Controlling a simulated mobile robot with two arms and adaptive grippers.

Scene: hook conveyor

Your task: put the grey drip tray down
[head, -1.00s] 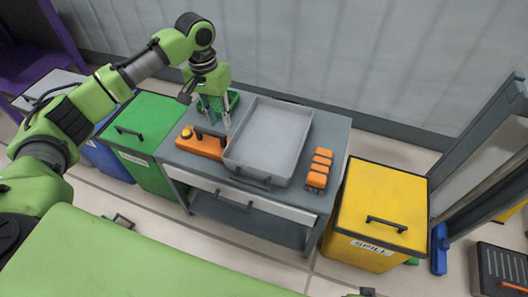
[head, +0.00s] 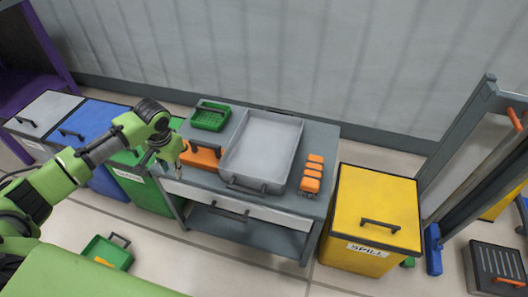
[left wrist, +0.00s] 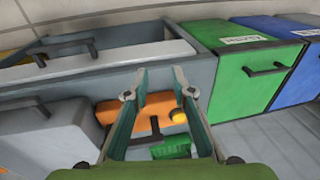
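The grey drip tray (head: 262,150) lies flat on the top of the grey workbench (head: 322,150), with a dark handle at its near end. In the left wrist view the tray (left wrist: 45,138) shows at the left edge. My left gripper (head: 180,174) is at the bench's left front edge, apart from the tray. In the left wrist view its two fingers (left wrist: 157,82) stand apart with nothing held between them. An orange case (head: 202,158) sits on the bench between the gripper and the tray. My right gripper is not in view.
A green basket (head: 211,117) stands at the bench's back left, and several orange blocks (head: 312,173) line its right side. Green (head: 150,190) and blue (head: 100,115) bins stand left, a yellow spill bin (head: 376,213) right. A green tray (head: 106,253) lies on the floor.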

